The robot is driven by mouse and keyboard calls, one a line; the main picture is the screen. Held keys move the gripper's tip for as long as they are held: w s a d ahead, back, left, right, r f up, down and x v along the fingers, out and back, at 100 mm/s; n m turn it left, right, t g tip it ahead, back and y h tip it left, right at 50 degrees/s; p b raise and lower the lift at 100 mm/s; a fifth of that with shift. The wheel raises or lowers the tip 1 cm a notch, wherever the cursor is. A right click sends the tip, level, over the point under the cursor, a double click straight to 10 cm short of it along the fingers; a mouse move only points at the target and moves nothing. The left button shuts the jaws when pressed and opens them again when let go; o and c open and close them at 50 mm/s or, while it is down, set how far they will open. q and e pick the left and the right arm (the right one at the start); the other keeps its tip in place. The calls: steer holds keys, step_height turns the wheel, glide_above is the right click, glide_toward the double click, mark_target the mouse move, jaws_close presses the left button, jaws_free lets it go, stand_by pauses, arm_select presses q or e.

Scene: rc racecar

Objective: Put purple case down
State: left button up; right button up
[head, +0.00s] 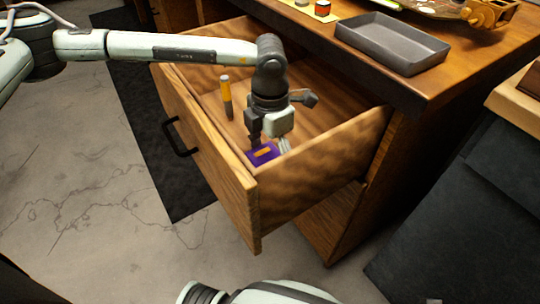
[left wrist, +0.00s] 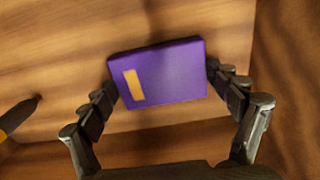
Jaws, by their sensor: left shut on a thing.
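The purple case (head: 262,154) has an orange rectangle on its face and is inside the open wooden drawer (head: 330,150). My left gripper (head: 268,142) reaches down into the drawer with its fingers on two sides of the case. In the left wrist view the purple case (left wrist: 165,75) sits between the two fingertips of my left gripper (left wrist: 162,82), which are shut on it. The drawer's wooden bottom shows behind it; I cannot tell whether the case touches it. My right gripper is not in view; part of my other arm shows at the bottom edge.
A screwdriver with a yellow-orange handle (head: 226,97) is in the drawer, left of the gripper. Drawer walls stand close around.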

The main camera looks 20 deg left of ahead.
arm_select(q)
steer(key=o, duration=1.3)
steer(key=shift+r, duration=0.15)
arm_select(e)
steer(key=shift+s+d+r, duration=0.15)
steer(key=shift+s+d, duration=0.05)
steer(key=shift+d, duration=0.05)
arm_select(q)
steer(key=shift+r, duration=0.85)
step_height(320, 180, up, 10)
steer(key=shift+r, duration=0.2)
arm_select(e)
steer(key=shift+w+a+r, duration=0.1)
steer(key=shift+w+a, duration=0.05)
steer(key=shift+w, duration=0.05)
